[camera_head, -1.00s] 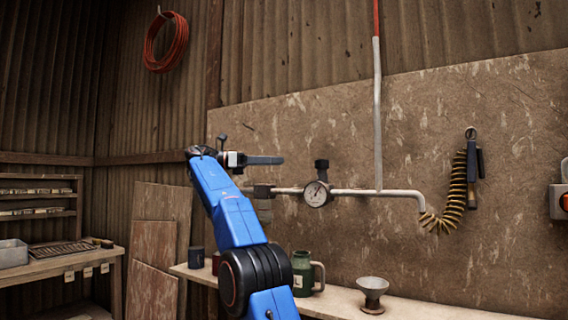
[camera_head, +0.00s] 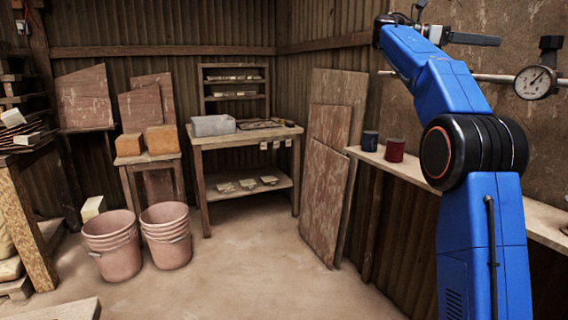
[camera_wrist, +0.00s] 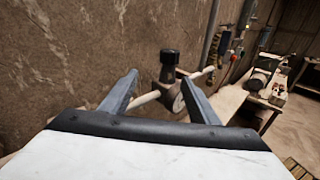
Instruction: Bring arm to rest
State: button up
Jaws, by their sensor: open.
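My blue arm reaches up along the right side of the head view. My gripper (camera_head: 474,39) is at its upper end, in front of the wall board. In the wrist view my gripper (camera_wrist: 160,90) has its two fingers spread apart, with nothing held between them. Beyond the fingers, the pipe (camera_wrist: 144,99) with its black-topped valve (camera_wrist: 169,60) shows in the gap. I cannot tell the exact distance from the fingers to the pipe. The round pressure gauge (camera_head: 535,82) sits on this pipe at the right edge of the head view.
A wall shelf (camera_head: 400,162) holds a dark cup (camera_head: 370,141) and a red cup (camera_head: 395,150). Leaning boards (camera_head: 325,190) stand left of it. A workbench (camera_head: 240,136) carries a grey bin (camera_head: 213,125). Two pink buckets (camera_head: 165,235) stand on the floor. Open floor (camera_head: 260,270) lies in front.

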jog(key=s+a+f+m+t+y, duration=0.3)
jog(key=s+a+f, duration=0.6)
jog(key=f, duration=0.9)
jog(key=s+a+f+m+t+y, duration=0.4)
jog(key=s+a+f+y, duration=0.3)
jog(key=s+f, duration=0.9)
jog(key=s+a+f+m+t+y, duration=0.4)
jog(key=s+a+f, duration=0.6)
jog(key=f, duration=1.1)
jog(key=s+m+y, duration=0.1)
jog(key=s+y, duration=0.1)
jog(key=s, duration=0.1)
jog(key=shift+s+a+f+m, duration=0.25)
jog(key=shift+a+f+m, duration=0.05)
jog(key=shift+f, duration=0.1)
